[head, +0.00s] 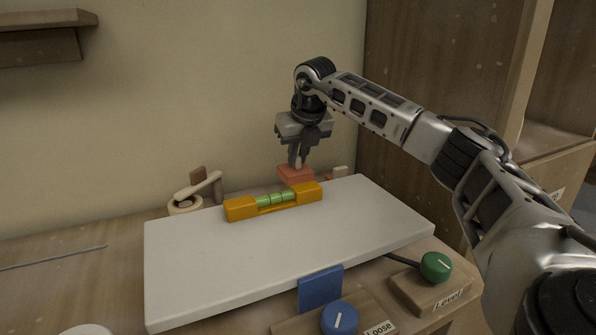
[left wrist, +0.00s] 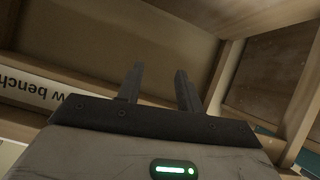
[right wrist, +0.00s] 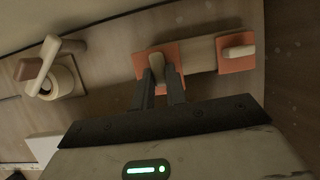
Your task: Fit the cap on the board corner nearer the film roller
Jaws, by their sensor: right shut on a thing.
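The white board (head: 290,255) lies on the bench, with an orange spirit level (head: 240,209) across its far part. My right gripper (head: 297,165) is shut on the knob of an orange-red cap (head: 292,173), behind the board's far edge. In the right wrist view this cap (right wrist: 142,64) sits at the fingertips, at one end of a pale wooden strip; I cannot tell whether they touch. The film roller (head: 185,207) stands behind the board's far left corner and shows in the right wrist view (right wrist: 64,78). My left gripper (left wrist: 158,85) is open and empty, outside the head view.
A second orange cap (right wrist: 236,64) with a pale knob is at the strip's other end. A blue piece (head: 320,289) is at the board's front edge. A blue knob (head: 339,318) marked "Loose" and a green knob (head: 436,266) marked "Level" are in front. A thin rod (head: 52,258) lies left.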

